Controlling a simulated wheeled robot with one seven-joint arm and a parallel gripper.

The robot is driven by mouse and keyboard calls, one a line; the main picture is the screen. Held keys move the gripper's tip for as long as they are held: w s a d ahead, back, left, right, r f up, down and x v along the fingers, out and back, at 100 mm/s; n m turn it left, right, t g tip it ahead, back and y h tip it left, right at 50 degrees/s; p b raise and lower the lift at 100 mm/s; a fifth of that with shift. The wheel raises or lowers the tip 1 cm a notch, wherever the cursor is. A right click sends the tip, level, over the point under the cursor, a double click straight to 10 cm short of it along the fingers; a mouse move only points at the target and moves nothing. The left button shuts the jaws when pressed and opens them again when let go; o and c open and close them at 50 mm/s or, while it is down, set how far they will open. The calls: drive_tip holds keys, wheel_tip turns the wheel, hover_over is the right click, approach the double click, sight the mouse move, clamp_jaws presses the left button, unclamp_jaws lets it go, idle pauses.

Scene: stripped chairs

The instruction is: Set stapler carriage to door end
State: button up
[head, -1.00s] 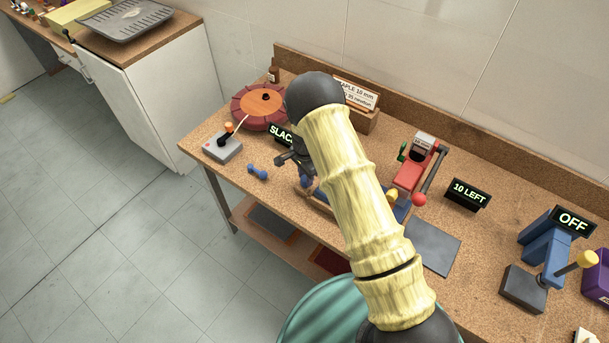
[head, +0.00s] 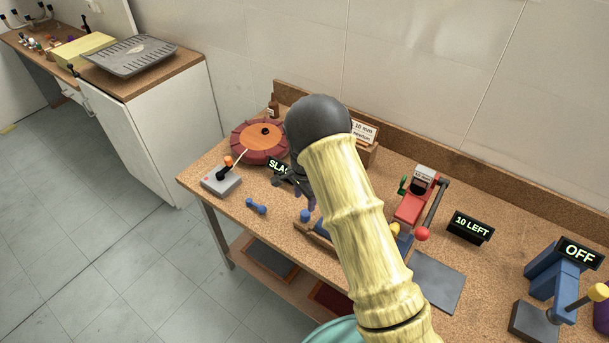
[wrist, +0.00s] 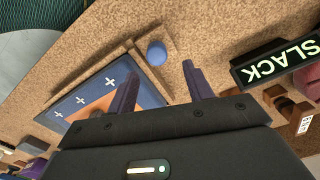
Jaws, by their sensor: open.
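A red stapler (head: 412,206) with a red ball on its lever stands on the bench in the head view, right of my arm. I cannot tell which part is its carriage. A blue knob (head: 306,215) shows left of my arm. It also shows in the wrist view (wrist: 156,53), beside a wooden strip and a blue board (wrist: 92,100) with white crosses. My gripper (wrist: 162,78) is open and empty, with the knob between and beyond its fingers in the picture. In the head view my arm hides most of the gripper and part of the bench around the board.
A round red-brown reel (head: 262,141), a grey lever box (head: 222,180) and a blue dumbbell-shaped piece (head: 256,206) lie left. A SLACK sign (wrist: 277,62) stands near my gripper. A "10 LEFT" sign (head: 471,228) and a blue machine (head: 553,272) stand right. A grey pad (head: 436,283) is clear.

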wheel_tip(320, 180, up, 12)
drive_tip(key=b, duration=0.2)
drive_tip(key=shift+f, duration=0.2)
drive_tip(key=shift+w, duration=0.1)
drive_tip(key=s+d+r+n+t, duration=0.1)
drive_tip(key=s+d+n, duration=0.2)
drive_tip(key=s+d, duration=0.2)
drive_tip(key=s+d+r+n, duration=0.2)
drive_tip(key=s+d+n, duration=0.2)
drive_tip(key=s, duration=0.7)
drive_tip(key=s+d+r+n+t, duration=0.1)
drive_tip(key=s+d+r+n, duration=0.1)
drive_tip(key=s+d, duration=0.5)
drive_tip(key=shift+s+r+n+t, duration=0.3)
drive_tip(key=shift+s+n, duration=0.1)
drive_tip(key=shift+n, duration=0.3)
